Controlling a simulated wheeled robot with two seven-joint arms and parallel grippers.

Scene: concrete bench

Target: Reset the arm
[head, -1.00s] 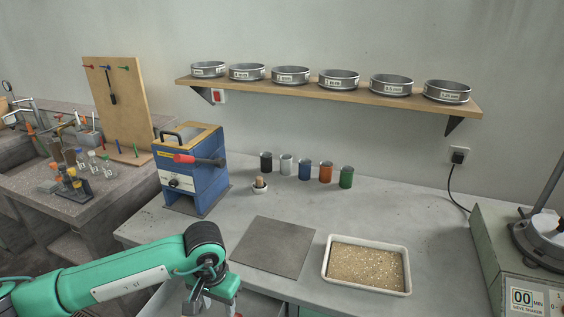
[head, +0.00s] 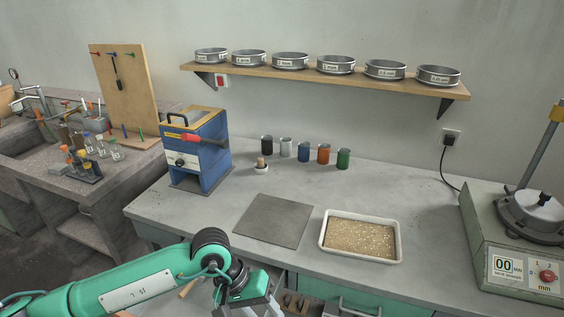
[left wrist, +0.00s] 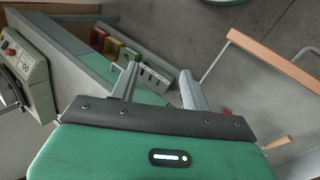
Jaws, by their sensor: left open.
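My left arm comes in from the lower left of the head view, in front of the bench. Its gripper (head: 262,304) hangs at the bottom edge, partly cut off there. In the left wrist view the two fingers of the left gripper (left wrist: 160,85) stand apart with nothing between them. The gripper is open and empty, above the area of an open drawer (left wrist: 105,47) and the floor. My right gripper is in neither view.
The bench (head: 420,220) bears a grey mat (head: 274,220), a tray of sand (head: 326,248), a blue device (head: 203,150) and several coloured cups (head: 304,152). A sieve shaker (head: 480,235) stands right. Sieves line the shelf (head: 300,77). A side table (head: 110,185) stands left.

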